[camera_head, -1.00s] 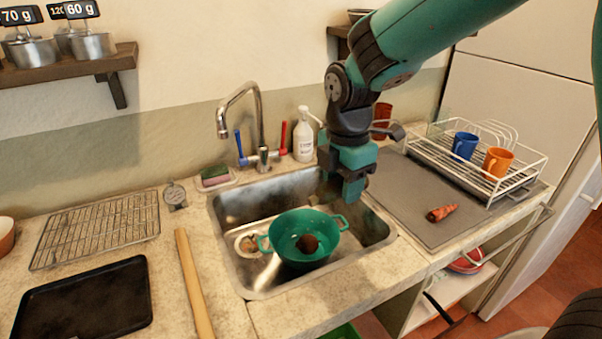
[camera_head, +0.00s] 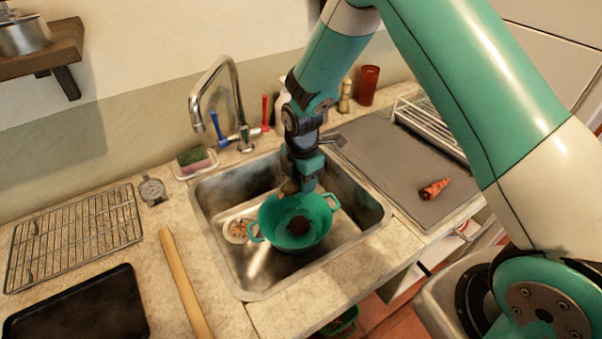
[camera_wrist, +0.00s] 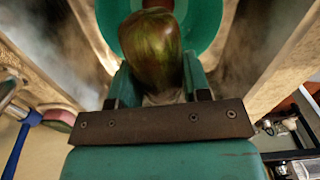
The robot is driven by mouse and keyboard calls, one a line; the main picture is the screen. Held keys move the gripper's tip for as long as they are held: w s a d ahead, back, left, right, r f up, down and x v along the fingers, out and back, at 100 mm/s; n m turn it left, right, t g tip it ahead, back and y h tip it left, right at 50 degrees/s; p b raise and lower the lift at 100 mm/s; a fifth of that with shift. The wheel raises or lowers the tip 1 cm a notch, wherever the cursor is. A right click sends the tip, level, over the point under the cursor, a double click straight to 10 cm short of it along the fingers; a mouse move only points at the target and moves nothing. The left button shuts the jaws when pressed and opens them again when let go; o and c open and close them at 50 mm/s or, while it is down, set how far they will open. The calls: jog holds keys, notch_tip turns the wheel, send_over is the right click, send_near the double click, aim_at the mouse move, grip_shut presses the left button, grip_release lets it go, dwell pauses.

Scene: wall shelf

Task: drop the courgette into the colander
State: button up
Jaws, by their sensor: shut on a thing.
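The green colander (camera_head: 268,214) sits in the sink, with a dark brown round thing (camera_head: 299,225) inside it. My gripper (camera_head: 297,186) is over the back rim of the colander, pointing down. It is shut on the courgette (camera_head: 289,187), mostly hidden by the gripper in the head view. In the wrist view the courgette (camera_wrist: 152,48) is a glossy green-brown rounded shape between the fingers, with the colander (camera_wrist: 207,22) beyond it. I cannot tell whether the courgette touches the rim.
The steel sink (camera_head: 262,284) surrounds the colander, and the tap (camera_head: 236,95) stands behind it. A small white dish (camera_head: 236,230) lies left of the colander. A rolling pin (camera_head: 183,280) lies left.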

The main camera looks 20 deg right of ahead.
jog(key=shift+f+b, duration=2.3)
jog(key=shift+f, duration=0.75)
jog(key=o, duration=1.1)
jog(key=shift+c, duration=0.2)
jog(key=shift+r, duration=0.1)
notch_tip(320, 180, up, 17)
jog(key=shift+r+b, duration=0.15)
jog(key=shift+b, duration=0.8)
jog(key=shift+s, duration=0.15)
